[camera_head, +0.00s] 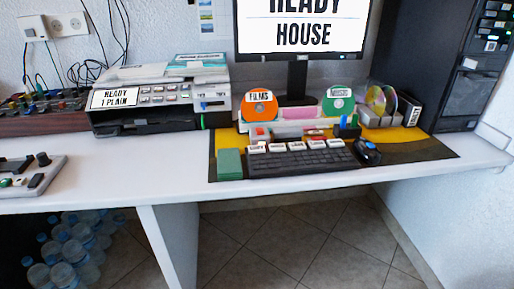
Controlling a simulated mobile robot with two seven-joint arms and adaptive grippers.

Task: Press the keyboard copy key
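A dark keyboard (302,162) lies near the front edge of the desk, on a dark and yellow mat (420,152). A row of several white labelled keys (297,146) runs along its back edge. Their lettering is too small to read, so I cannot tell which one is the copy key. Neither of my grippers shows in the head view, and nothing covers the keyboard.
A monitor (302,28) reading "READY HOUSE" stands behind. An orange disc (260,108) and a green disc (338,103) stand behind the keyboard. A mouse (367,152) lies right, a green block (230,164) left. A printer (160,98) stands farther left.

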